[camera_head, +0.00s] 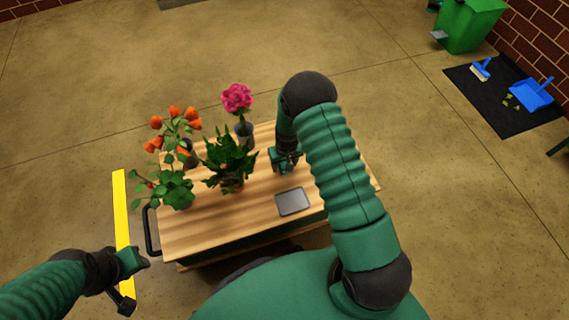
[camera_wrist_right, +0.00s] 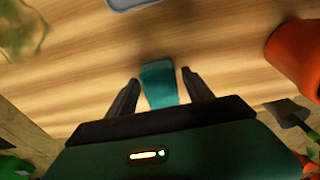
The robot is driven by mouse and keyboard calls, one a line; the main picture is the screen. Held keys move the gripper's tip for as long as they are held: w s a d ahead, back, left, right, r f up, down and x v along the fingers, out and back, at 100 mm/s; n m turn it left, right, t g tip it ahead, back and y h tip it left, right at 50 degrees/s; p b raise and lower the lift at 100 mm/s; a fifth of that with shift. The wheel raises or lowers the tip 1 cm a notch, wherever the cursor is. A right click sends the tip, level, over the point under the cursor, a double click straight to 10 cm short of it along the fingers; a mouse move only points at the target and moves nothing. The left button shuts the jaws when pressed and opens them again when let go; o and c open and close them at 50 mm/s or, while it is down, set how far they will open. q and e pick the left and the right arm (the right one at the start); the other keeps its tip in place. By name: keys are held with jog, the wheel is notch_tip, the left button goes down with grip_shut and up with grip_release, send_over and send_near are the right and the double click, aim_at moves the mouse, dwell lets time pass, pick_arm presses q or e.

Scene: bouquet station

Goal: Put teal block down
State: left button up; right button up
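The teal block (camera_wrist_right: 160,83) shows in the right wrist view between the two dark fingers of my right gripper (camera_wrist_right: 160,77), over the wooden tabletop. A narrow strip of wood shows on each side of the block, so the fingers look open and apart from it. In the head view my right gripper (camera_head: 285,163) is low at the table (camera_head: 240,222), right of the plants; the block is hard to make out from the gripper there.
A grey plate (camera_head: 293,202) lies near the table's front edge. Orange flowers (camera_head: 175,116), a pink flower (camera_head: 237,97) and leafy plants (camera_head: 230,158) crowd the table's left half. A black handle (camera_head: 149,232) is on its left side. Wood around the block is bare.

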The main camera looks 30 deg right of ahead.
jog(key=s+a+r+n+p, duration=0.1)
jog(key=s+a+r+p, duration=0.2)
jog(key=r, duration=0.8)
jog(key=s+a+r+p, duration=0.2)
jog(key=a+r+p, duration=0.15)
jog(key=r, duration=0.85)
jog(key=s+a+r+n, duration=0.1)
jog(key=s+a+r, duration=0.1)
jog(key=s, duration=0.3)
jog(key=s+a+r+t, duration=0.1)
jog(key=s+a+r, duration=0.2)
jog(key=s+r, duration=0.2)
jog(key=shift+s+r+n, duration=0.25)
jog(key=shift+s+n, duration=0.15)
